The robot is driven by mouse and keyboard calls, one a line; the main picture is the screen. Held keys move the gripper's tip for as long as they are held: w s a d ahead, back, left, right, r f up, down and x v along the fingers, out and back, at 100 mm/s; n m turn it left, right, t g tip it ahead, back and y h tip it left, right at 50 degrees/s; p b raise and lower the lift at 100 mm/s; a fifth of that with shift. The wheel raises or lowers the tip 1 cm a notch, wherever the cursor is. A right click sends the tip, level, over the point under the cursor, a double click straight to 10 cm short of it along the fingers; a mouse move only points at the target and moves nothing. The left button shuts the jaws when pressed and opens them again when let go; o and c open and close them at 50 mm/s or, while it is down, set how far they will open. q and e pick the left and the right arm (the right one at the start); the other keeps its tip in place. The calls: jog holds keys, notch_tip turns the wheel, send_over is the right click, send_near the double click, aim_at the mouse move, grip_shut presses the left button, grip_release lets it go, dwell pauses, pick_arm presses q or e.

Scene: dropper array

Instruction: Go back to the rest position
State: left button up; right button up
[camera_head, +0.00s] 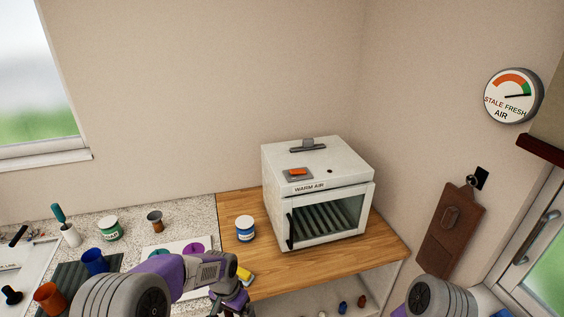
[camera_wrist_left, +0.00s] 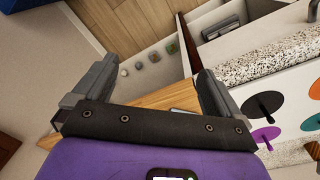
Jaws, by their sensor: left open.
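My left gripper (camera_head: 232,304) is at the end of the purple and grey arm that comes in from the lower left in the head view. It hangs low in front of the wooden counter top (camera_head: 262,277). In the left wrist view its two fingers stand wide apart with nothing between them (camera_wrist_left: 155,78). Behind the fingers show the floor and a white shelf compartment. Part of my right arm (camera_head: 440,296) shows at the bottom right, but its gripper is out of view.
A white warm-air cabinet (camera_head: 317,168) stands on the wood. A blue-and-white jar (camera_head: 245,229) and a yellow object (camera_head: 244,276) are near my left arm. Blue (camera_head: 95,262) and brown (camera_head: 50,297) cups stand left. Small items (camera_head: 343,307) sit below the counter.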

pick_arm(q)
jog(key=s+d+f+n+h+b, duration=0.1)
jog(key=s+f+n, duration=0.3)
jog(key=s+f, duration=0.5)
jog(key=s+d+f+n+h+b, duration=0.2)
jog(key=s+f, duration=0.7)
jog(key=f, duration=0.5)
jog(key=shift+s+d+f+n+t+b, duration=0.3)
jog(key=shift+n+b, duration=0.35)
jog(key=shift+n, duration=0.25)
pick_arm(e)
jog(key=f, duration=0.4)
jog(key=shift+w+f, duration=0.35)
